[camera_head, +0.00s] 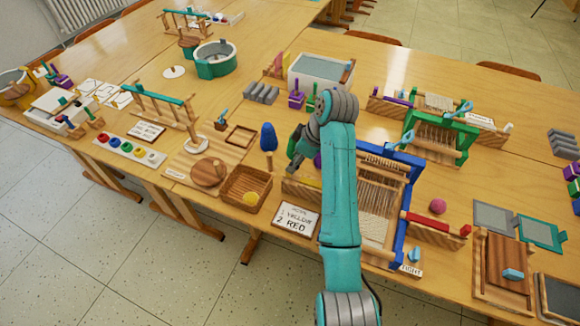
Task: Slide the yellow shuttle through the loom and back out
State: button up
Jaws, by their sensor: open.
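A loom (382,200) with a blue frame and pale warp threads stands on the near table, partly hidden by my arm. A small yellow strip, apparently the yellow shuttle (309,181), shows on the wooden rack (296,190) at the loom's left, largely hidden. A red shuttle (430,222) lies on a wooden rack at the loom's right. My gripper (296,152) is open, above and slightly behind the left rack. My arm hides part of it, and I see nothing held.
A card (296,220) reading "1 YELLOW 2 RED" lies before the left rack. A blue bottle-like object (268,137) stands left of my gripper. A wooden tray (246,187) holds a yellow ball. A green-framed loom (435,138) stands behind right. A pink ball (438,206) lies right.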

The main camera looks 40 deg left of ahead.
jog(key=shift+x, duration=2.75)
jog(key=shift+c, duration=0.3)
grip_shut()
